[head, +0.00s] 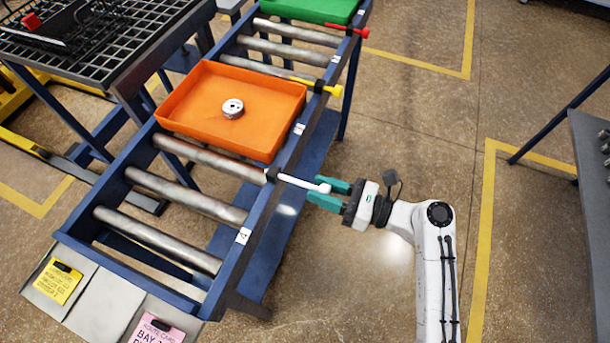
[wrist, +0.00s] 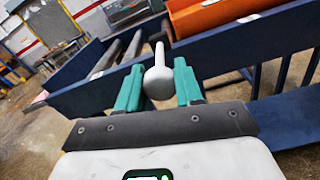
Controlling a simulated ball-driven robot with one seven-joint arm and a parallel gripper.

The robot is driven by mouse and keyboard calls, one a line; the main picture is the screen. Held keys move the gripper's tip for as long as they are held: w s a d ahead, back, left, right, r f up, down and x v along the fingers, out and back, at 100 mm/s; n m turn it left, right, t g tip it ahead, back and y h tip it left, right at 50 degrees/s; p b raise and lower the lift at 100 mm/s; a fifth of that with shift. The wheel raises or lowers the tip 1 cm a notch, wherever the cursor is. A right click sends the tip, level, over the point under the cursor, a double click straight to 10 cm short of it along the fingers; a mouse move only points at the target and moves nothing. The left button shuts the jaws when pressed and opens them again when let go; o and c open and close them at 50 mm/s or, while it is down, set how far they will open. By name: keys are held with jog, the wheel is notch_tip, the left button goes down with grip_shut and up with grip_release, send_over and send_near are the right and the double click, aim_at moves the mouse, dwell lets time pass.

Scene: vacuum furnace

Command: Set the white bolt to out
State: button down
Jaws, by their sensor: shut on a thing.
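The white bolt (head: 300,181) sticks out sideways from the near blue rail of the roller conveyor, with a round knob at its outer end. My gripper (head: 326,190) has its green fingers on both sides of that knob and is shut on it. In the wrist view the white bolt (wrist: 158,72) points away from me toward the blue rail, its knob between the fingertips of my gripper (wrist: 159,88). The bolt's inner end at the rail is partly hidden by its dark bracket.
An orange tray (head: 180,112) holding a metal part (head: 233,108) sits on the rollers. A yellow bolt (head: 330,89) and a red bolt (head: 358,31) stick out farther along the same rail. A green tray (head: 300,9) lies beyond. A grey table (head: 592,150) stands at right; open floor lies between.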

jog(key=shift+s+d, duration=0.15)
jog(key=shift+d, duration=0.25)
jog(key=c, duration=0.7)
grip_release()
jog(key=shift+d, duration=0.1)
jog(key=shift+c, duration=0.2)
jog(key=b+v, duration=0.1)
jog(key=v, duration=1)
